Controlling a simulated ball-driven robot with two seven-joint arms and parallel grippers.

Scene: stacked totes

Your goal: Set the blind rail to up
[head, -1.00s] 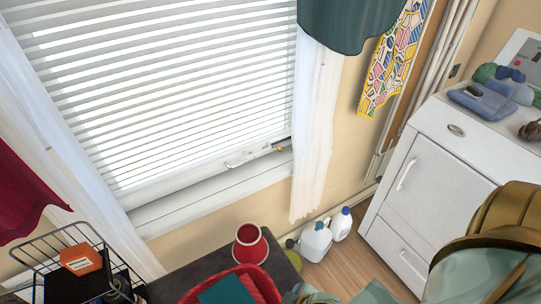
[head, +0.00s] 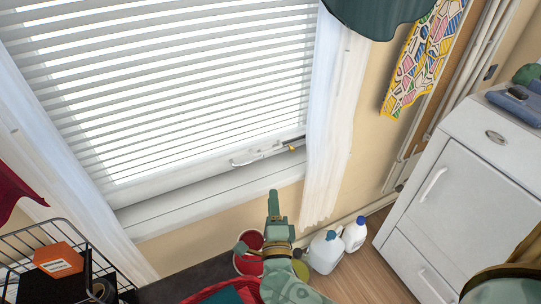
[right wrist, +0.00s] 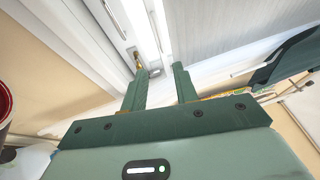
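The white slatted blind (head: 180,95) hangs down over most of the window in the head view. Its slats reach to a pale bar (head: 185,174) along the bottom, the part that looks like the rail. A small white handle with a brass-coloured end (head: 262,154) sits near the bar's right end. My right gripper (head: 273,196) is below the sill, pointing up toward the handle, apart from it. In the right wrist view, its two green fingers (right wrist: 160,82) are apart with nothing between them; the brass piece (right wrist: 138,62) lies beyond the left finger. My left gripper is not visible.
A white curtain (head: 335,120) hangs right of the window. Below are a red cup (head: 247,264), white jugs (head: 325,252) and a wire basket (head: 50,250) with an orange box (head: 58,260). A white cabinet (head: 455,190) stands at right.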

